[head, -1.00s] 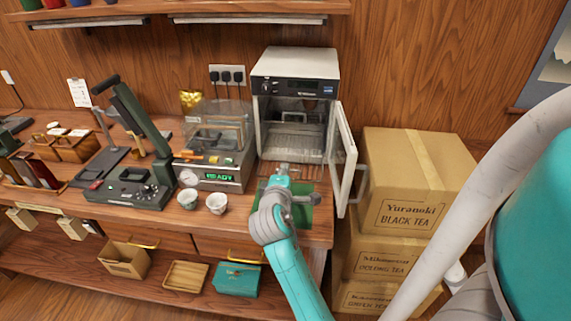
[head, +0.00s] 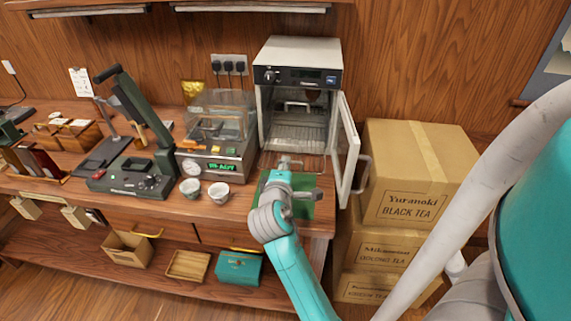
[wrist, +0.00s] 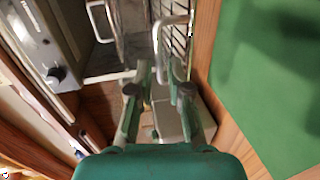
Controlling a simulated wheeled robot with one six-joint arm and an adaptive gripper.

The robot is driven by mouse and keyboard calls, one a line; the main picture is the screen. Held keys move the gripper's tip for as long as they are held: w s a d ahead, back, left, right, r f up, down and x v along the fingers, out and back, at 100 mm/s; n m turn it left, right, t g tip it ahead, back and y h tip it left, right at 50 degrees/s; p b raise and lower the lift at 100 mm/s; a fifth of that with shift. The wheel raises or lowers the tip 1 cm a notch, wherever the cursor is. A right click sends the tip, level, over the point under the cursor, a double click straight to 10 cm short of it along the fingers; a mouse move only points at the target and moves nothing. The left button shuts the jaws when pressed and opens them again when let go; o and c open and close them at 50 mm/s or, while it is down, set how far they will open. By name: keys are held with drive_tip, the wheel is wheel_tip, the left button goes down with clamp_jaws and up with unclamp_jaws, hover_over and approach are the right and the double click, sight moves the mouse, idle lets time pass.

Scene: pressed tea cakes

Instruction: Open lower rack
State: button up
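A white oven-like cabinet (head: 298,48) stands on the wooden counter with its glass door (head: 346,150) swung open to the right. Wire racks show inside; a rack handle (head: 297,104) is visible in the upper part. My gripper (head: 287,161) is low in front of the open cabinet. One metal handle (wrist: 173,22) lies just ahead of the fingertips, and another handle (wrist: 98,22) is farther left.
A green mat (head: 302,209) lies on the counter beneath my gripper. Two white cups (head: 218,194) and a machine with a lit display (head: 221,167) stand left of the cabinet. Stacked cardboard boxes (head: 415,165) stand to the right, beside the open door.

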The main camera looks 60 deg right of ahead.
drive_tip(key=v, duration=1)
drive_tip(key=shift+a, duration=0.25)
drive_tip(key=shift+s, duration=0.15)
drive_tip(key=s+a+f+n+t+y, duration=0.1)
drive_tip(key=s+a+f+t+y, duration=0.2)
drive_tip(key=a+f+y, duration=0.35)
drive_tip(key=s+a+f+n+t+y, duration=0.1)
drive_tip(key=s+a+f+t+y, duration=0.25)
drive_tip(key=a+f, duration=0.55)
drive_tip(key=s+a+r+m+t+y, duration=0.1)
drive_tip(key=s+a+m+y, duration=0.1)
drive_tip(key=s+a, duration=0.3)
drive_tip(key=s+a+r+m+t+y, duration=0.1)
drive_tip(key=s+a+m, duration=0.3)
drive_tip(key=s, duration=0.8)
drive_tip(key=shift+a+r+y, duration=0.55)
drive_tip(key=shift+r+y, duration=0.25)
drive_tip(key=shift+r, duration=0.05)
